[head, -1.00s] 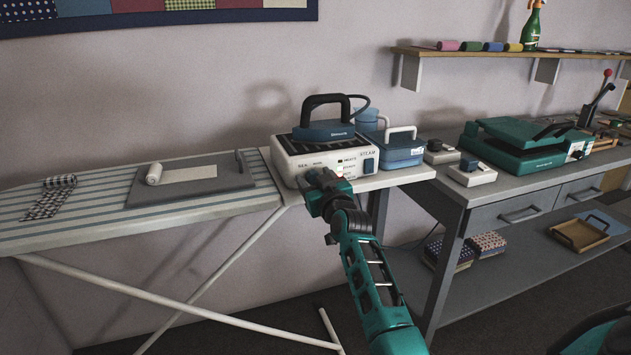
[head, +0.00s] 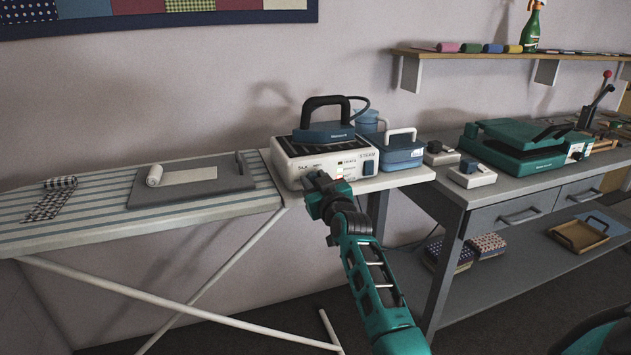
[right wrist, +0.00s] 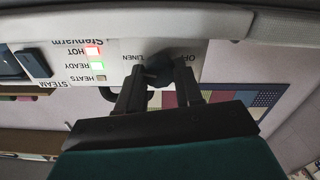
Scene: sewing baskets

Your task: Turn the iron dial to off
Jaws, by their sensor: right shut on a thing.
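The steam iron station (head: 300,163) is a white box at the right end of the ironing board, with a blue iron (head: 325,132) resting on top. Its dark dial (right wrist: 158,70) shows in the right wrist view, upside down, between printed words LINEN and OFF. My right gripper (head: 318,180) reaches the station's front; in the right wrist view its fingers (right wrist: 160,88) are shut on the dial. Where the dial points is hidden. My left gripper is not in view.
The ironing board (head: 110,225) stretches left with a grey pad (head: 215,180) on it. A blue container (head: 402,155) stands right of the station. A grey workbench (head: 500,190) with a teal press (head: 520,150) stands further right.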

